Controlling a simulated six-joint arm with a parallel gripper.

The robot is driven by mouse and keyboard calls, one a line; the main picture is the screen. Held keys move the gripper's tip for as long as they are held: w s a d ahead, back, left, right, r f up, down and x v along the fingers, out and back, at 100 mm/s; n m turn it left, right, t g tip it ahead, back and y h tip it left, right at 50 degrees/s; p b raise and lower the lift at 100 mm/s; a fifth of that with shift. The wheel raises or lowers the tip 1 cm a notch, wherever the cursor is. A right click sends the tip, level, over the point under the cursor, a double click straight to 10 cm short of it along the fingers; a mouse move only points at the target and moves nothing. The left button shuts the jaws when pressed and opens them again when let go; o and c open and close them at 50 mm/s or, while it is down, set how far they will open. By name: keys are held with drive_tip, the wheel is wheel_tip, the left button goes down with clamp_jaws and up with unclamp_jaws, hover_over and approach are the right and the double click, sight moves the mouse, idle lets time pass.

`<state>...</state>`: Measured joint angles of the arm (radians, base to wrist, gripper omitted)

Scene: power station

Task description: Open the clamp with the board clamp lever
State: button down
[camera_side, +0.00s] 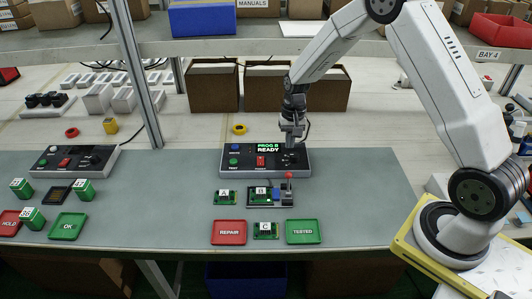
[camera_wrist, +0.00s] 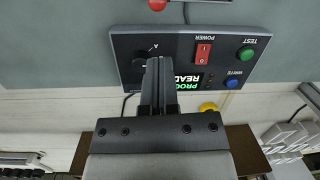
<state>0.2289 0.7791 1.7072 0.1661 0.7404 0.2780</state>
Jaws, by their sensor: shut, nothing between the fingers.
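The board clamp (camera_side: 284,198) is a dark fixture on the grey mat, with board B (camera_side: 261,192) sitting in it. Its lever stands upright and ends in a red ball knob (camera_side: 289,175). In the wrist view only a red ball (camera_wrist: 157,5) shows at the top edge, and the clamp is out of frame. My gripper (camera_side: 291,146) is shut and empty, pointing down over the right part of the programmer box, behind the lever. In the wrist view my shut fingers (camera_wrist: 157,62) are beside the black dial (camera_wrist: 138,63); I cannot tell if they touch it.
The programmer box (camera_side: 233,153) shows "PROG B READY" on its screen. Board A (camera_side: 224,197) lies left of the clamp, another board (camera_side: 265,230) in front. The red REPAIR tray (camera_side: 228,241) and green TESTED tray (camera_side: 302,240) are nearby. The mat right of the clamp is clear.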

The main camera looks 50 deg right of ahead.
sight(287, 187)
drive_tip(key=shift+s+a+f, duration=0.1)
drive_tip(key=shift+a+f, duration=0.1)
drive_tip(key=shift+f, duration=1.4)
drive_tip(key=shift+s+a+f, duration=0.1)
drive_tip(key=shift+a+f, duration=0.1)
drive_tip(key=shift+f, duration=1.35)
drive_tip(key=shift+s+a+f, duration=0.1)
drive_tip(key=shift+a+f, duration=0.1)
drive_tip(key=shift+f, duration=1.4)
drive_tip(key=shift+s+a+r+t+h, duration=0.3)
drive_tip(key=shift+r+t+h, duration=0.1)
drive_tip(key=shift+t+h, duration=0.2)
drive_tip(key=shift+s+a+r, duration=0.4)
drive_tip(key=shift+s+a, duration=0.1)
drive_tip(key=shift+a, duration=0.05)
drive_tip(key=shift+s+a+r, duration=0.2)
drive_tip(key=shift+s+a, duration=0.25)
drive_tip(key=shift+s+a+r, duration=0.15)
drive_tip(key=shift+s+a, duration=0.3)
drive_tip(key=shift+r, duration=0.1)
drive_tip(key=shift+r, duration=0.65)
